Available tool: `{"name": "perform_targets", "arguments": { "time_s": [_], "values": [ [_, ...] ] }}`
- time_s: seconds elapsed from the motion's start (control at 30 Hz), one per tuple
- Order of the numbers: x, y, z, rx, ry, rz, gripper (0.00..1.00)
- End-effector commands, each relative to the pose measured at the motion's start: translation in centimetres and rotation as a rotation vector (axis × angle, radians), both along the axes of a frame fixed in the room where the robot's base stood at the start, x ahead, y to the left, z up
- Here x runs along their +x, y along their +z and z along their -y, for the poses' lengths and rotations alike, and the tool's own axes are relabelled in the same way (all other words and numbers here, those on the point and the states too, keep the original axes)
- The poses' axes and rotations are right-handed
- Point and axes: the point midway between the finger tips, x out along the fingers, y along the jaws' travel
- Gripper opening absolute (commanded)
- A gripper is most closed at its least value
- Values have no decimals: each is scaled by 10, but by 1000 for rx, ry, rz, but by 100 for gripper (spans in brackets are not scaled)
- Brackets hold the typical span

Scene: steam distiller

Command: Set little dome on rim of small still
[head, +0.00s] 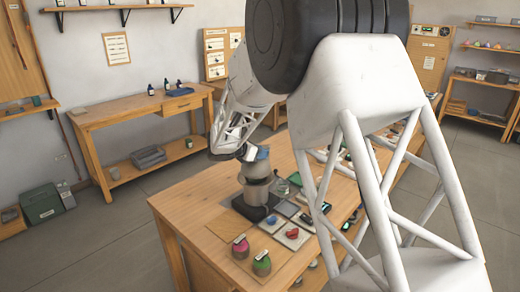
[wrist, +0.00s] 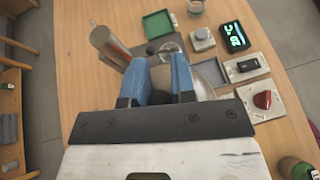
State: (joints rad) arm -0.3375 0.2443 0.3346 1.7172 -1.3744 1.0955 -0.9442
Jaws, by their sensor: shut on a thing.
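My gripper (wrist: 160,80) has blue fingers and is shut on the little dome, a grey rounded cap; in the wrist view part of its pale curved side (wrist: 207,78) shows beside the right finger. In the head view the gripper (head: 256,154) is above the bench, with the grey dome (head: 258,171) right below it. The dome is directly over the small still (head: 257,191), a metallic pot on a black base (head: 254,208). I cannot tell whether the dome touches the rim. In the wrist view the fingers and dome hide the still's rim.
Pink (head: 240,246) and green (head: 262,262) jars stand near the bench's front edge. The bench's left side is clear.

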Motion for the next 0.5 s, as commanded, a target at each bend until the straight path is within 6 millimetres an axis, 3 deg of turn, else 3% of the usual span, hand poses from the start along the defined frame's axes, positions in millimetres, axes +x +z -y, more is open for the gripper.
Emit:
{"name": "perform_targets", "arguments": {
  "time_s": [0.5],
  "values": [
    [0, -27, 0, 1, -1, 1, 0]
  ]
}}
